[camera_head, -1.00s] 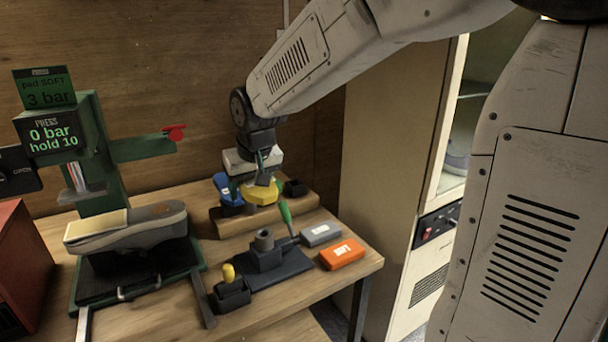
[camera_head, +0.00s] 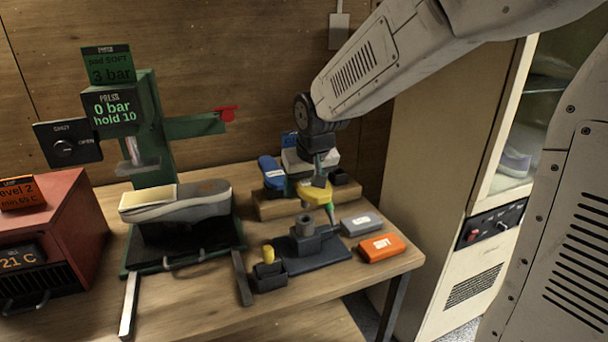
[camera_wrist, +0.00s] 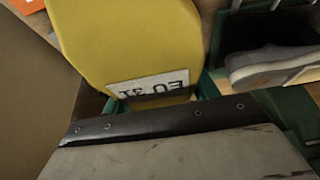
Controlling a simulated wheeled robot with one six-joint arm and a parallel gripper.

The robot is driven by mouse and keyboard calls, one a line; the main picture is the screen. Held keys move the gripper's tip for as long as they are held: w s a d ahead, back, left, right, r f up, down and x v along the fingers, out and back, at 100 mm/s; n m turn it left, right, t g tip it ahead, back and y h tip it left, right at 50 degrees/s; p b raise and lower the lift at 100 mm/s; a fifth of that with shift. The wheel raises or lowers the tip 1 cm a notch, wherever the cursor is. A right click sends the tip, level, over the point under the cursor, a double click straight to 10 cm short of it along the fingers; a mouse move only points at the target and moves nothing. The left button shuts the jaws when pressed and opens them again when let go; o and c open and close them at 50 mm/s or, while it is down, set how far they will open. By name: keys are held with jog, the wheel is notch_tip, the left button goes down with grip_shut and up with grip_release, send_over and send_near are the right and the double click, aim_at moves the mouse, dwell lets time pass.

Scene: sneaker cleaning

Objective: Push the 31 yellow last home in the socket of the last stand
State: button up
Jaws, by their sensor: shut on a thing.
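The yellow last (camera_head: 313,194) is held in my gripper (camera_head: 319,180), which is shut on it. In the wrist view the yellow last (camera_wrist: 125,35) fills the upper middle, with a white label reading EU 31. The dark last stand (camera_head: 320,252) sits on the bench with its upright round socket (camera_head: 305,222). In the head view the last appears just above and slightly right of the socket, apart from it. The underside of the last and its exact alignment with the socket are hidden.
A blue last (camera_head: 271,171) sits on the wooden step (camera_head: 275,208) behind. A green-handled tool (camera_head: 331,214), a grey block (camera_head: 361,223) and an orange block (camera_head: 381,247) are close right of the stand.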

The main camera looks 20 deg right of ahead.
aim_at(305, 207)
jog(key=shift+f, duration=1.1)
jog(key=shift+f, duration=2.35)
jog(key=o, duration=1.4)
jog(key=shift+r, duration=0.1)
jog(key=v, duration=0.7)
jog(key=shift+s+r, duration=0.15)
jog(key=shift+r, duration=0.2)
